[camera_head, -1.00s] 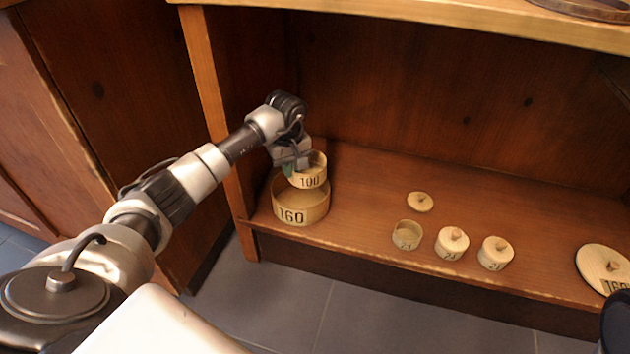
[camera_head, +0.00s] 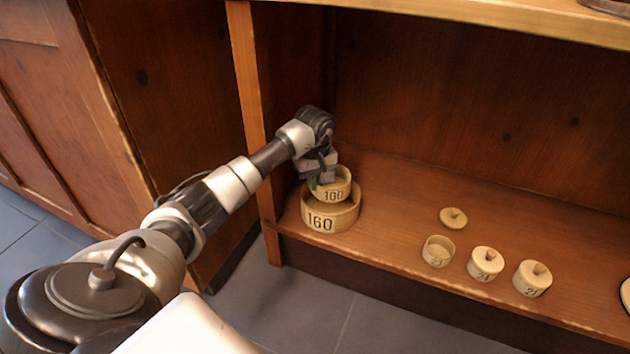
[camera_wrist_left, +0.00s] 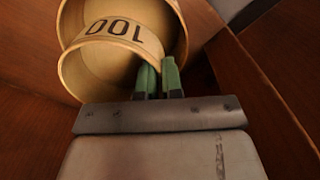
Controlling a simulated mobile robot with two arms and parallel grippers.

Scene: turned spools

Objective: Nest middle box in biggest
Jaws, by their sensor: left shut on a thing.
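The biggest box (camera_head: 318,221), a round open wooden box marked 160, stands upright on the shelf at its left end. The middle box (camera_head: 336,195), marked 100, is held over it and overlaps its opening; I cannot tell how deep its bottom sits. My left gripper (camera_head: 318,184) is shut on the middle box's wall. In the left wrist view, the green fingertips (camera_wrist_left: 158,78) pinch the rim of the middle box (camera_wrist_left: 120,32), with the biggest box (camera_wrist_left: 168,12) behind it. My right gripper is not in view.
The cabinet's upright post (camera_head: 250,110) is close to my left arm.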

